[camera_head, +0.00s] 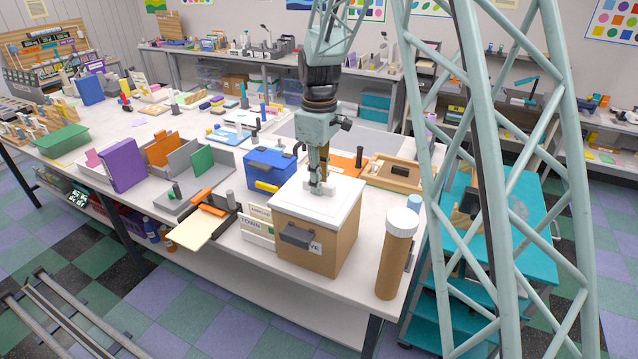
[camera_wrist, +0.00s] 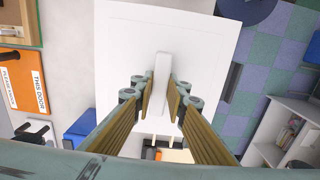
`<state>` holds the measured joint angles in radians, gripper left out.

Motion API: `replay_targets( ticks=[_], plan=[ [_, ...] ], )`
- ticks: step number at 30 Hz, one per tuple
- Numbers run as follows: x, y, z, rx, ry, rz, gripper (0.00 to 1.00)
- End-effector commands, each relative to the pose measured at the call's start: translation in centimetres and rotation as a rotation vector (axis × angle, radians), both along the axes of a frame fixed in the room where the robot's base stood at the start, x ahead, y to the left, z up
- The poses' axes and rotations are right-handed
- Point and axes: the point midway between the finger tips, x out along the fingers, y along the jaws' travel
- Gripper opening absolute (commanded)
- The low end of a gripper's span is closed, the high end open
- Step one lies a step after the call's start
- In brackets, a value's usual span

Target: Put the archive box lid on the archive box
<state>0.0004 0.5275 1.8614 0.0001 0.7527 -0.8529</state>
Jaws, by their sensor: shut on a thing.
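The archive box (camera_head: 312,245) is brown cardboard with a dark handle on its front. It stands near the front right corner of the white table. The white archive box lid (camera_head: 340,207) lies over the top of the box and looks level. Any small gap between lid and box cannot be told. My gripper (camera_head: 319,186) points down at the middle of the lid, shut on the lid's white raised handle. In the wrist view the two fingers (camera_wrist: 161,95) flank the handle, with the lid's white panel (camera_wrist: 120,50) around it.
A brown tube with a white cap (camera_head: 396,250) stands right of the box. A blue case (camera_head: 268,170) is behind it at left. A hole punch (camera_head: 215,203) with cream paper and a white sign (camera_head: 257,230) are at left. My lattice frame stands at right.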

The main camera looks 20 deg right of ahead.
Motion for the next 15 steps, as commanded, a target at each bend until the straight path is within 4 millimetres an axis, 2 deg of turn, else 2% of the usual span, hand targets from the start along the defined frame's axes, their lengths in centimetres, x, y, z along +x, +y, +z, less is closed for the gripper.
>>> replay_targets(
  ticks=[15],
  plan=[
    [0.00, 0.00, -0.49, 0.000, 0.000, 0.000, 0.01]
  ],
)
